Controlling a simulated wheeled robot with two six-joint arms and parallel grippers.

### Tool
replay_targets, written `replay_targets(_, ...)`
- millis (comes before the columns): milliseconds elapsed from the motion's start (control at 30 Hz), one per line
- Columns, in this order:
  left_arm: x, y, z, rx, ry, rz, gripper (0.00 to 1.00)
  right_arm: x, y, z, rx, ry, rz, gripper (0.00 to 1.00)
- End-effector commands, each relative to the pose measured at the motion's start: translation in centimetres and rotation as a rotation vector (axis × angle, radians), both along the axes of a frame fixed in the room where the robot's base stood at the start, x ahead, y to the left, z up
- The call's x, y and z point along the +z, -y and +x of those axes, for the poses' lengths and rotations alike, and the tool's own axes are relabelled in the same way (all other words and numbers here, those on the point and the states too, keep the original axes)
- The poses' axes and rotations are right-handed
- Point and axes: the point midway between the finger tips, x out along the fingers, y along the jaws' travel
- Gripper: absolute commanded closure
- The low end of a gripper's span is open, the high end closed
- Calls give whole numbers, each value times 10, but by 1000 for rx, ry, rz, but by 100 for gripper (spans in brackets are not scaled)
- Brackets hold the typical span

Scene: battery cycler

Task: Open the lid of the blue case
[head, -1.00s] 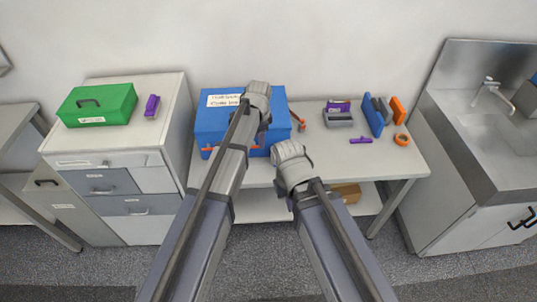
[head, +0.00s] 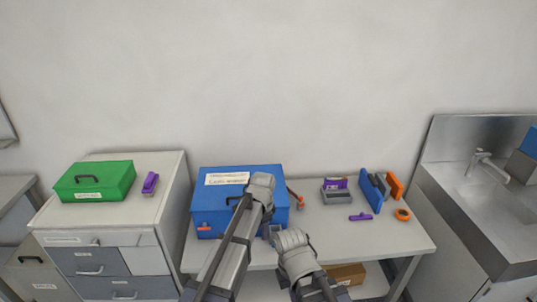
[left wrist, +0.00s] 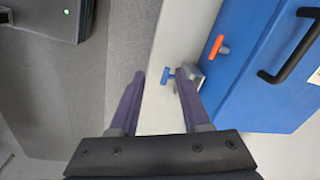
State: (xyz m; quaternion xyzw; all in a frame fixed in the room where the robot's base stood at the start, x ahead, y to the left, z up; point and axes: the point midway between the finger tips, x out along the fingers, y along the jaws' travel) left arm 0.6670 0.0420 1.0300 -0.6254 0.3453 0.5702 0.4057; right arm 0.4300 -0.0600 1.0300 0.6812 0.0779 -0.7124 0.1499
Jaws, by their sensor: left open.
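The blue case (head: 212,210) stands on the table with its lid down. A white label and a black handle (head: 232,199) are on its top. An orange latch (head: 205,228) is on its front at the left; the latch also shows in the left wrist view (left wrist: 218,46). My left gripper (left wrist: 161,77) is open and empty at the case's front. In the head view my left arm hides part of the case, and my right gripper's fingers are not visible.
A green case (head: 95,180) and a purple stapler (head: 150,183) are on the drawer cabinet at left. Right of the blue case are a grey holder (head: 337,195), blue binders (head: 371,190) and an orange tape roll (head: 403,214). A sink (head: 490,190) stands at far right.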

Motion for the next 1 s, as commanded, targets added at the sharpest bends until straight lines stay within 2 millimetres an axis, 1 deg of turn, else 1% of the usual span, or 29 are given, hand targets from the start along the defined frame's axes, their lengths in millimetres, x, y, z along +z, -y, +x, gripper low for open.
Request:
replay_targets(33, -1, 0, -6, 9, -2, 0, 53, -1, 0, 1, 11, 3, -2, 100)
replay_targets(67, -3, 0, -16, 31, -6, -1, 53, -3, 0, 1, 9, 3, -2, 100)
replay_targets(167, -10, -2, -63, 161, -24, -2, 53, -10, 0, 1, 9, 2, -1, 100)
replay_targets(200, -13, -3, -87, 229, -34, -1, 53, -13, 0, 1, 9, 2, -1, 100)
replay_targets(267, -18, -5, -121, 338, -46, 3, 53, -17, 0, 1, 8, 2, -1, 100)
replay_targets(300, -20, -7, -142, 409, -53, 6, 53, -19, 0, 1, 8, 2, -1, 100)
replay_targets(400, -25, -12, -186, 568, -65, 18, 53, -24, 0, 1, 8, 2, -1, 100)
replay_targets(500, -28, -16, -217, 688, -71, 30, 53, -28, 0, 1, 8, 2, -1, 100)
replay_targets(600, -29, -18, -233, 762, -73, 37, 53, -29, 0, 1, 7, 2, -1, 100)
replay_targets(700, -29, -19, -238, 793, -74, 40, 53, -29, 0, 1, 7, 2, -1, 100)
replay_targets(900, -28, -18, -236, 793, -74, 40, 53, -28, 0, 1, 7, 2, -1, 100)
replay_targets(967, -25, -18, -231, 777, -72, 37, 53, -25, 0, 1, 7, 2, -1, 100)
replay_targets(1000, -22, -17, -226, 754, -72, 35, 53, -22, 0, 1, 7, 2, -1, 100)
